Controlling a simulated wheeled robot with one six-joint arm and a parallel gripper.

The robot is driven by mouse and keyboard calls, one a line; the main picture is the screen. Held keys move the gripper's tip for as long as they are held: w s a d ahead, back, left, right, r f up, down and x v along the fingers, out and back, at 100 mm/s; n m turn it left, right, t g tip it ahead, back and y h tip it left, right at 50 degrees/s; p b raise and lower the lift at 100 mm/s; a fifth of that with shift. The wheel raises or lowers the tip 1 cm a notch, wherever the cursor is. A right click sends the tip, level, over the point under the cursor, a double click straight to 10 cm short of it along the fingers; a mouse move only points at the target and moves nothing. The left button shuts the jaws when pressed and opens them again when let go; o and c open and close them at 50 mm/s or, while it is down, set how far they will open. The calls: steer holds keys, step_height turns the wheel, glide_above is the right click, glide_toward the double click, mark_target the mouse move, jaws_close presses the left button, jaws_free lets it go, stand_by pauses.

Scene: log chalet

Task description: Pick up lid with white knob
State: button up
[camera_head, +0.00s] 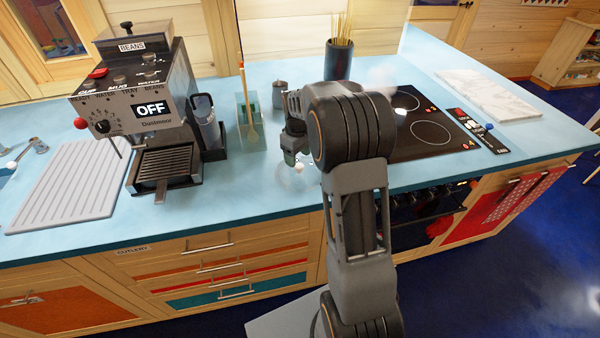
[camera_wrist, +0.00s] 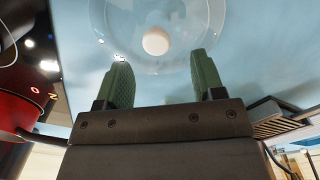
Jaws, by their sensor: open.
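A clear glass lid with a white knob (camera_wrist: 156,42) lies on the light blue counter in the wrist view. The knob sits between and just beyond my fingertips, apart from them. My gripper (camera_wrist: 160,72) is open, with its two green fingers either side of the knob's line. In the head view the white knob (camera_head: 299,168) shows small below my gripper (camera_head: 291,158), near the counter's front edge. The lid's clear glass is hard to make out there, and my arm hides part of the counter behind it.
A coffee machine (camera_head: 150,85) stands on the left, beside a grey ribbed draining board (camera_head: 68,187). A green holder with a wooden spoon (camera_head: 250,125) is left of my gripper. A black hob (camera_head: 425,130) lies to the right. A dark pot of sticks (camera_head: 338,62) stands behind.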

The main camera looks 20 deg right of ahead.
mark_target(299, 165)
steer(key=shift+s+d+f+p, duration=0.15)
steer(key=shift+f+p, duration=0.4)
steer(key=shift+f, duration=2.05)
steer(key=shift+c, duration=0.2)
steer(key=c, duration=1)
steer(key=shift+c, duration=0.4)
steer(key=shift+r, duration=0.15)
